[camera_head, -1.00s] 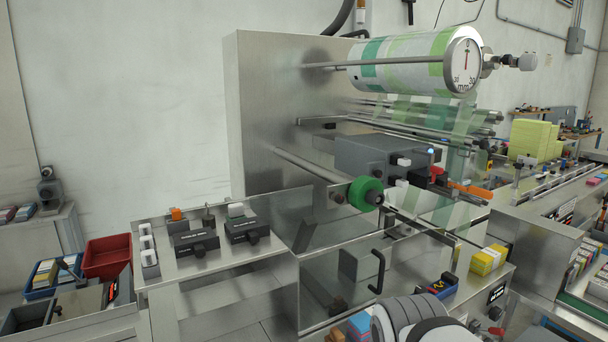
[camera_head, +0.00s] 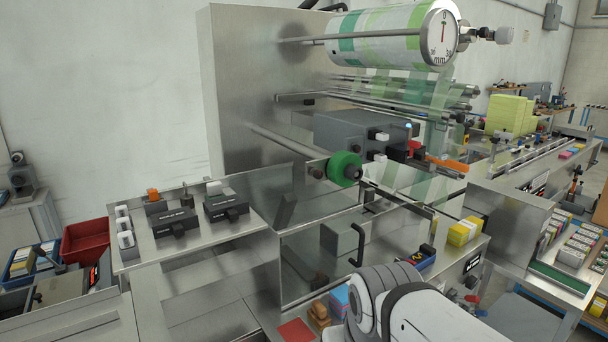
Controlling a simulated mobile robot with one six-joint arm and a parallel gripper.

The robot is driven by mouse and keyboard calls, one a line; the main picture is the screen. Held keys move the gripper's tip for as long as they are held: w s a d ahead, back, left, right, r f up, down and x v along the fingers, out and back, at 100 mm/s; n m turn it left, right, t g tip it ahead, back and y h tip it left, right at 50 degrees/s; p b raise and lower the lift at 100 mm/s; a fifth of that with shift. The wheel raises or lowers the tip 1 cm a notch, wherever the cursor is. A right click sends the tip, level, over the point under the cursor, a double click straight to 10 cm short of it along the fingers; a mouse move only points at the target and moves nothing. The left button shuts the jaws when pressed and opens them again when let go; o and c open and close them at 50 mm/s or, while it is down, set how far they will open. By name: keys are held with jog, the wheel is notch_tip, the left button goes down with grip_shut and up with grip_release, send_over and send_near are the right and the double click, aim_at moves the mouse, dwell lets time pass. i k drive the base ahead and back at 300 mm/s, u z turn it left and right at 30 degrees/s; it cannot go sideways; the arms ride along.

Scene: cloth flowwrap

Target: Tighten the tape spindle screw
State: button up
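A green tape roll (camera_head: 343,166) sits near the end of a metal spindle (camera_head: 275,142) that sticks out from the machine's steel panel. A dark round piece (camera_head: 353,174) shows at the roll's front; whether it is the screw, and how tight it is, is too small to tell. A white and grey part of my own arm shows at the bottom centre right, below and apart from the roll. My gripper is out of the picture.
A large green and white film roll (camera_head: 390,35) hangs above, with a dial (camera_head: 440,37). Clear panels with a black handle (camera_head: 358,244) stand below the spindle. A side shelf (camera_head: 140,238) carries black boxes. Yellow packs (camera_head: 463,232) sit on the right.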

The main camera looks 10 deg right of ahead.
aim_at(317, 174)
jog(key=z, duration=0.05)
jog(key=k, duration=1.15)
jog(key=u, duration=0.75)
jog(key=i, duration=1.15)
jog(key=z, duration=0.1)
